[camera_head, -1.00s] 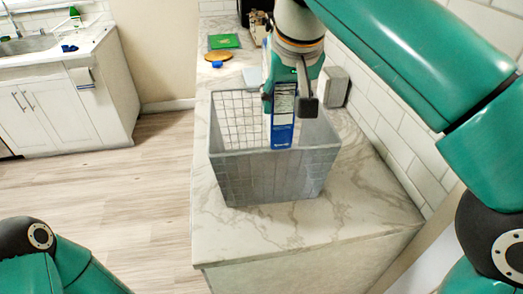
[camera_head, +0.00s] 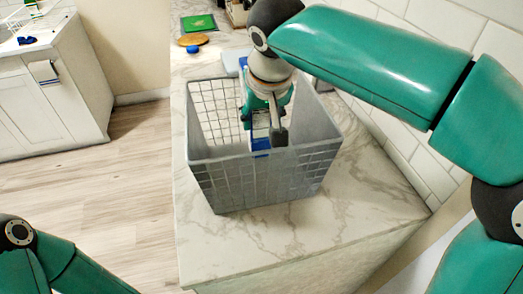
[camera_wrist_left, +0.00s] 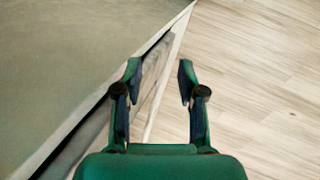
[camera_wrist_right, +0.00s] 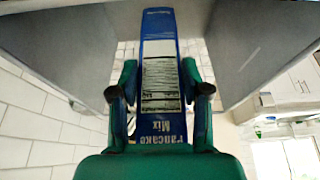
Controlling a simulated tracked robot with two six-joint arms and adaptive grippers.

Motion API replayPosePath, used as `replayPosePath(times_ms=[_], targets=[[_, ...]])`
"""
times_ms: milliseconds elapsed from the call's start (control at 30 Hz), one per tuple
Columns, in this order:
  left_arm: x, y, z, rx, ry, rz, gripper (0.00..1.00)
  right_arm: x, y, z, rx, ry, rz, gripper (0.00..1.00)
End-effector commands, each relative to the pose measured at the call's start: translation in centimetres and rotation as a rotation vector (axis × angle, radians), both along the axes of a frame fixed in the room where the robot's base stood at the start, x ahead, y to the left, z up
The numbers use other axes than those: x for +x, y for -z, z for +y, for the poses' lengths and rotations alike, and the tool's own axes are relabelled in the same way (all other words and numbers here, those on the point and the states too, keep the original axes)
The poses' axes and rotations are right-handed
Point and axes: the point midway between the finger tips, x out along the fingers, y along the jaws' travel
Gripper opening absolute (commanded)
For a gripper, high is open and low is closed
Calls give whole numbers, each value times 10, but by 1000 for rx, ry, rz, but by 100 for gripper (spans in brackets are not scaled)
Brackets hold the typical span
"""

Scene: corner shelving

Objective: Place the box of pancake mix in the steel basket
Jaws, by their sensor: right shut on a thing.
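The box of pancake mix, blue with a white panel (camera_wrist_right: 160,80), is held upright between the fingers of my right gripper (camera_wrist_right: 160,95). In the head view the right gripper (camera_head: 265,120) is inside the mouth of the grey steel basket (camera_head: 265,185). Only a blue bit of the box (camera_head: 262,144) shows there, and the basket's front wall hides its lower part. I cannot tell whether the box touches the basket floor. My left gripper (camera_wrist_left: 160,85) is open and empty, beside the counter edge above the wood floor.
The basket stands on a marble counter (camera_head: 290,235) against a white tiled wall. A green board (camera_head: 198,22), a round wooden board (camera_head: 193,40) and a small blue object (camera_head: 192,49) lie farther back. The counter in front of the basket is clear.

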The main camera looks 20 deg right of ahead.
Motion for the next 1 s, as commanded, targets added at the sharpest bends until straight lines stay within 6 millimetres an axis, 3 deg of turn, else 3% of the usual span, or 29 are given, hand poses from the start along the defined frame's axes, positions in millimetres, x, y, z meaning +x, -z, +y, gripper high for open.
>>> replayPosePath(times_ms=[100, 600, 1000], targets=[[0, 4, 0, 0, 0, 0, 40, 0, 27, -1, -2, 0, 1, 23], [0, 7, 0, 0, 0, -1, 40, 0, 79, 1, -2, -1, 1, 23], [0, 11, 0, 0, 0, -1, 40, 1, 85, 1, 0, -2, -2, 23]])
